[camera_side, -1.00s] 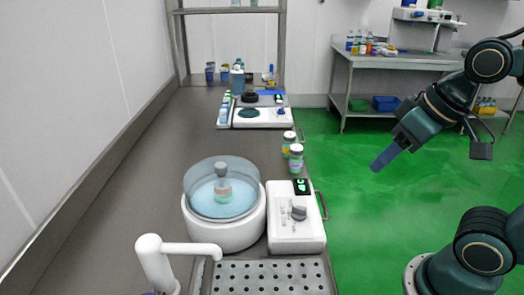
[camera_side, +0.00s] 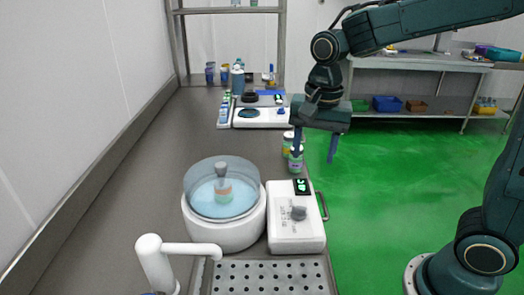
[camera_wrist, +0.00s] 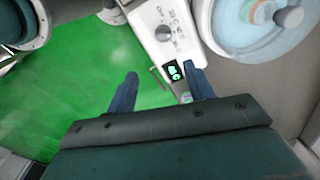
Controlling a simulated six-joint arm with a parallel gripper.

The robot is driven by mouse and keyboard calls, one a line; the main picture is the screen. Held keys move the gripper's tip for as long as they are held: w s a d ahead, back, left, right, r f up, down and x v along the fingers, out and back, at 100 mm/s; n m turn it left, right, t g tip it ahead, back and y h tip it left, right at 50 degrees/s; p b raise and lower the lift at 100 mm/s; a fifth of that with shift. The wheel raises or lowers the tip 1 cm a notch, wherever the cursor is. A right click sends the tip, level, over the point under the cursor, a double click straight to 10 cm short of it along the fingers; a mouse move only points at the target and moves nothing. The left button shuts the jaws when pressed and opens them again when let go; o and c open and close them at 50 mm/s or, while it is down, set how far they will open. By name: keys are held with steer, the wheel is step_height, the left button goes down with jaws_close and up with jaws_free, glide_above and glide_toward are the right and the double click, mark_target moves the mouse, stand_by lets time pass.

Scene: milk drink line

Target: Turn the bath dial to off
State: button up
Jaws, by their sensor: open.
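The bath dial (camera_side: 299,213) is a grey knob on the sloped top of the white control box; it also shows in the wrist view (camera_wrist: 163,33). A small display (camera_side: 302,187) with green digits is lit behind the dial. The round white bath (camera_side: 222,228) stands left of the box, with a clear wall and blue water. A bottle with a grey cap (camera_side: 222,188) stands in the water. My gripper (camera_side: 315,158) is open and empty, pointing down, above and behind the box near the counter's right edge, apart from the dial.
Two small capped jars (camera_side: 295,160) stand behind the box, partly hidden by my gripper. A white tap (camera_side: 165,255) and a perforated drain plate (camera_side: 270,278) are in front. A handle (camera_side: 323,206) juts from the counter's right edge.

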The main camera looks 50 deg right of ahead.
mark_target(299, 211)
steer(key=shift+w+a+f+m+g, duration=0.25)
steer(key=shift+w+f+m+g, duration=0.05)
steer(key=shift+w+f+m, duration=0.5)
steer(key=shift+f, duration=0.1)
step_height(299, 211, down, 14)
steer(key=shift+r, duration=0.25)
stand_by(0.3)
steer(key=c, duration=1)
